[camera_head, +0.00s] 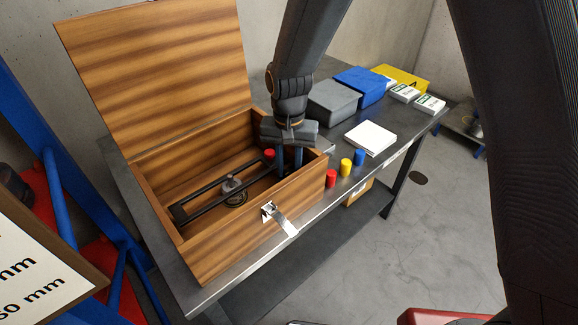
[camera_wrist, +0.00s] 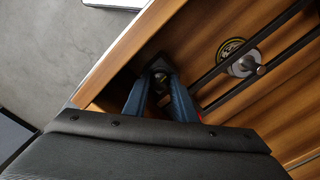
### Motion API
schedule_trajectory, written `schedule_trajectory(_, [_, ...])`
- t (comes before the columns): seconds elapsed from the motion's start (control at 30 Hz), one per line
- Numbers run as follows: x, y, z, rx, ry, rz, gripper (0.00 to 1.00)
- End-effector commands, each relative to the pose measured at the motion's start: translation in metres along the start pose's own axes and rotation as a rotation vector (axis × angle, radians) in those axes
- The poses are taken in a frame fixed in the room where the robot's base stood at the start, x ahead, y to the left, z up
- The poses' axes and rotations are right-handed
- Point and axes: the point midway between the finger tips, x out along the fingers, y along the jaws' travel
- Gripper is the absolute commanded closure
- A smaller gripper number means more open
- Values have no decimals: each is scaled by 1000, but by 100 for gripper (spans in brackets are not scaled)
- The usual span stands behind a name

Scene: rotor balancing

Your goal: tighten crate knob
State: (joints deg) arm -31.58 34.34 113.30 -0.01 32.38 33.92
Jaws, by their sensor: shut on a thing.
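The wooden crate (camera_head: 240,246) stands on the dark table with its lid (camera_head: 160,70) raised. My gripper (camera_head: 290,165) reaches down inside the crate at its right end corner. In the wrist view my gripper (camera_wrist: 160,82) has both blue-grey fingers closed around a small dark knob (camera_wrist: 160,76) at a dark corner piece. The fingers hide much of the knob, so its seating cannot be told. A black two-rail frame (camera_head: 195,205) lies along the inside of the crate, with a grey piece (camera_head: 232,184) on it.
A red piece (camera_head: 269,154) is just left of my gripper. Red (camera_head: 331,178), yellow (camera_head: 346,167) and blue (camera_head: 360,157) cylinders stand right of the crate. A metal latch (camera_head: 280,217) hangs on its front. A white box (camera_head: 370,138) and a grey case (camera_head: 334,98) lie behind.

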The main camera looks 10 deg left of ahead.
Motion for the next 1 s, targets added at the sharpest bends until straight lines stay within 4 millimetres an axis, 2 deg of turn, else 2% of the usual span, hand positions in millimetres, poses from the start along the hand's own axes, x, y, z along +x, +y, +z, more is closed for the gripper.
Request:
schedule_trajectory(0.3, [-2,-1,-1,84,3,-2,98])
schedule_trajectory(0.73, [-1,-1,-1,93,2,-2,98])
schedule_trajectory(0.77, [-1,-1,-1,93,2,-2,74])
schedule_trajectory(0.8, [-1,-1,-1,93,2,-2,67])
schedule_trajectory(0.87, [-1,-1,-1,93,2,-2,57])
schedule_trajectory(1.0, [-1,0,0,92,1,-1,57])
